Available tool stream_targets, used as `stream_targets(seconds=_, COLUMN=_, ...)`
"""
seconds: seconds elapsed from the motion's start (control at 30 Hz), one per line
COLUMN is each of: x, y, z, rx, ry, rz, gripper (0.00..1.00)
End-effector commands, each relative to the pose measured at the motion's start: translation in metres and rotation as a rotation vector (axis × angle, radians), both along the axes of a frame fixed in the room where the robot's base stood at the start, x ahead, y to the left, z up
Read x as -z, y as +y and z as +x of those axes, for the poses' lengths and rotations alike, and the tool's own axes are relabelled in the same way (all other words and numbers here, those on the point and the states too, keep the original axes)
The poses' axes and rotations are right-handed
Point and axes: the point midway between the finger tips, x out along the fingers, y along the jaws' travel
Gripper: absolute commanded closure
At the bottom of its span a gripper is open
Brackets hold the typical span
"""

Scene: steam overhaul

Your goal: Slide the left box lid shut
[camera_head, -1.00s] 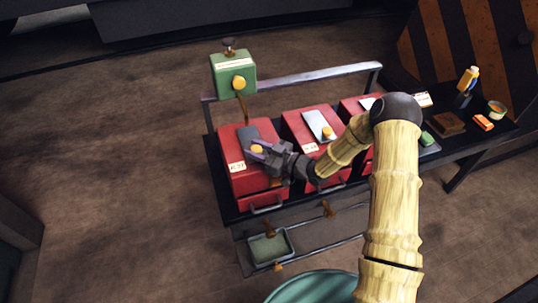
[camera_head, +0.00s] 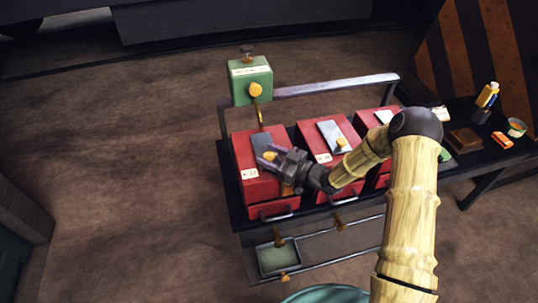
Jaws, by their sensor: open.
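The left red box (camera_head: 244,154) stands on the dark bench and has a small white label on its front left. Its dark grey sliding lid (camera_head: 261,138) lies along the top, with a yellow knob (camera_head: 269,156) at its near end. A brown strip shows on the box top nearer the front, partly behind my gripper. My gripper (camera_head: 268,157) is open at the knob, coming from the right, with one finger on the far side and one on the near side. I cannot tell whether either finger touches the knob.
Two more red boxes, the middle one (camera_head: 318,130) and the right one (camera_head: 370,120), stand to the right, partly behind my arm. A green box (camera_head: 250,82) on a post rises behind. A grey rail (camera_head: 335,87) runs along the back. A tray (camera_head: 278,257) hangs below.

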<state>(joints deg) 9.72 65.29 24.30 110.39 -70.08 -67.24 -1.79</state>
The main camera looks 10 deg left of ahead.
Motion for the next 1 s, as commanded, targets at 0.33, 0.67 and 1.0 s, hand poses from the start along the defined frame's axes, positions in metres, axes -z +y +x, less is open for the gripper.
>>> stream_targets(seconds=0.33, x=0.002, y=-0.056, z=-0.019, rx=0.005, ry=0.000, rz=-0.001, gripper=0.47)
stream_targets(seconds=0.67, x=0.001, y=-0.118, z=-0.042, rx=0.005, ry=0.000, rz=0.000, gripper=0.47)
stream_targets(seconds=1.0, x=0.000, y=-0.157, z=-0.057, rx=0.001, ry=-0.001, rz=0.001, gripper=0.47)
